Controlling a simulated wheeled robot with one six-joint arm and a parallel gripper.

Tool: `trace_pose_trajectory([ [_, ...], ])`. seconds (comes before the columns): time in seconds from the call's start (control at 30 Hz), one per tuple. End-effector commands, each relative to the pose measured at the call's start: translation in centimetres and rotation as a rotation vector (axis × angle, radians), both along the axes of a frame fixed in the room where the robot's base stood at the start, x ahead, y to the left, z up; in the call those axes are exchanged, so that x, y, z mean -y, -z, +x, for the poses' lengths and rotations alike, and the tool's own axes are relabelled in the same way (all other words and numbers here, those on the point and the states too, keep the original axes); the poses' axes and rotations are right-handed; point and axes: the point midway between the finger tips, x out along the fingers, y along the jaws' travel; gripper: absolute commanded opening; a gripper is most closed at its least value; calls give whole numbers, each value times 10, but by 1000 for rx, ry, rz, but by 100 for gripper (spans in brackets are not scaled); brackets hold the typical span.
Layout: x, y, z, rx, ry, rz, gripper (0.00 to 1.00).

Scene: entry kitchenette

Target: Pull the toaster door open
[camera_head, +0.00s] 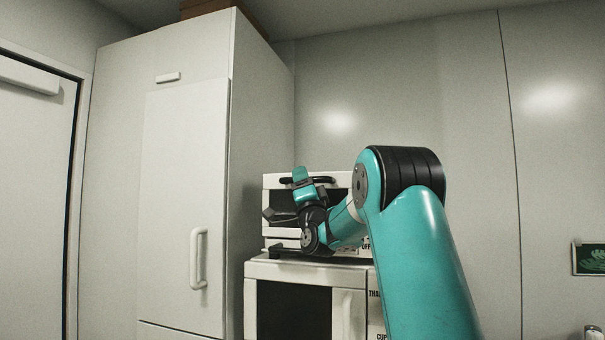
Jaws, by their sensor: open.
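The toaster (269,182) is a white box with a dark front, standing on a larger white appliance. A dark horizontal bar near its top edge looks like the door handle (326,180). The door appears shut, though my wrist covers much of the front. My gripper (284,213) is open in front of the toaster's left half, with dark parts reaching left. I cannot tell whether it touches the door or handle. My teal arm hides the toaster's right side.
The larger white appliance (250,290) below has a dark window and a pale upright handle. A tall white cabinet (185,200) with a white handle stands close on the left. A bare grey wall (460,110) runs behind. A door (35,190) is at far left.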

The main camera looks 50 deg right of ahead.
Motion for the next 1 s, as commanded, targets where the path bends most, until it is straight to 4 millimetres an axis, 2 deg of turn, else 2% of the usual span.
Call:
trace_pose_trajectory([
  [0.23, 0, 0, 0, 0, 0, 0, 44],
  [0.27, 0, 0, 0, 0, 0, 0, 41],
  [0.4, 0, 0, 0, 0, 0, 0, 9],
  [0.43, 0, 0, 0, 0, 0, 0, 2],
  [0.47, 0, 0, 0, 0, 0, 0, 0],
  [0.77, -3, 3, 1, 4, -2, -8, 0],
  [1.0, -21, 12, 3, 27, -18, -59, 0],
])
